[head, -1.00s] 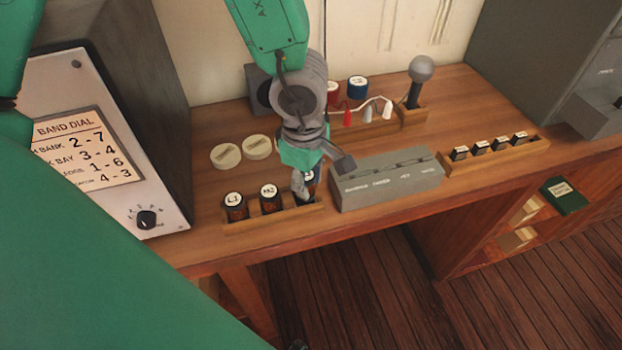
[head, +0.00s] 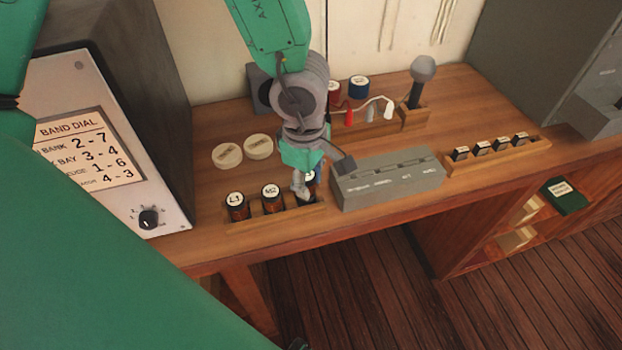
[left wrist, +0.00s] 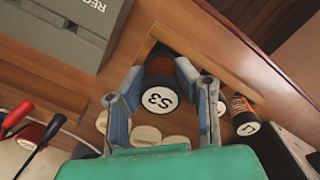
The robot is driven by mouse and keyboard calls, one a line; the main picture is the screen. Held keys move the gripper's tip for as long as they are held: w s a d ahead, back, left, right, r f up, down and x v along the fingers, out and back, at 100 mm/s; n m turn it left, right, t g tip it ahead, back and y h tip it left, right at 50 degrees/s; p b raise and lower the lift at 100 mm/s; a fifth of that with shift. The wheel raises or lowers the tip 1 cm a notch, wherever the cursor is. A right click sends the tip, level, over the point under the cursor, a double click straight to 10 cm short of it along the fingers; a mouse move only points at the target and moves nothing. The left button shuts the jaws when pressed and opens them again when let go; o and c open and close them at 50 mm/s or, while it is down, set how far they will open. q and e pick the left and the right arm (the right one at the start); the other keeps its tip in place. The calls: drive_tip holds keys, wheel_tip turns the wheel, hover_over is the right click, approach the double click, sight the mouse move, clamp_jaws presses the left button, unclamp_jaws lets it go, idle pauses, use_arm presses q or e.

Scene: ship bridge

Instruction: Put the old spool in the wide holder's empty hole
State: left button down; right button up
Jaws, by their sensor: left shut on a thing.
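My left gripper (head: 303,190) points down at the right end of a wooden holder (head: 265,216) near the table's front edge. It is shut on a dark spool with a white cap marked S3, which shows between the fingers in the left wrist view (left wrist: 159,97). The spool is upright at the holder's right-hand place; how deep it sits cannot be told. In the head view the fingers hide most of it. Two brown spools with white caps, L1 (head: 237,208) and M2 (head: 271,200), stand in the holder to its left. My right gripper is not in view.
A grey switch box (head: 388,182) stands close right of the gripper. Further right is a rack (head: 495,154) of small black plugs. Two round discs (head: 243,150) lie behind the holder. A dial cabinet (head: 110,150) is left.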

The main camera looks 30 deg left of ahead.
use_arm(q)
drive_tip(key=shift+a+f, duration=0.15)
drive_tip(key=shift+d+f, duration=0.2)
drive_tip(key=shift+f, duration=0.05)
idle(0.4)
drive_tip(key=shift+a+f, duration=0.1)
drive_tip(key=shift+f, duration=0.7)
idle(3.0)
drive_tip(key=c, duration=1.1)
unclamp_jaws()
drive_tip(key=shift+c, duration=0.2)
drive_tip(key=r, duration=1.1)
drive_tip(key=shift+a+r, duration=0.25)
drive_tip(key=shift+r, duration=0.05)
drive_tip(key=shift+s+r, duration=0.1)
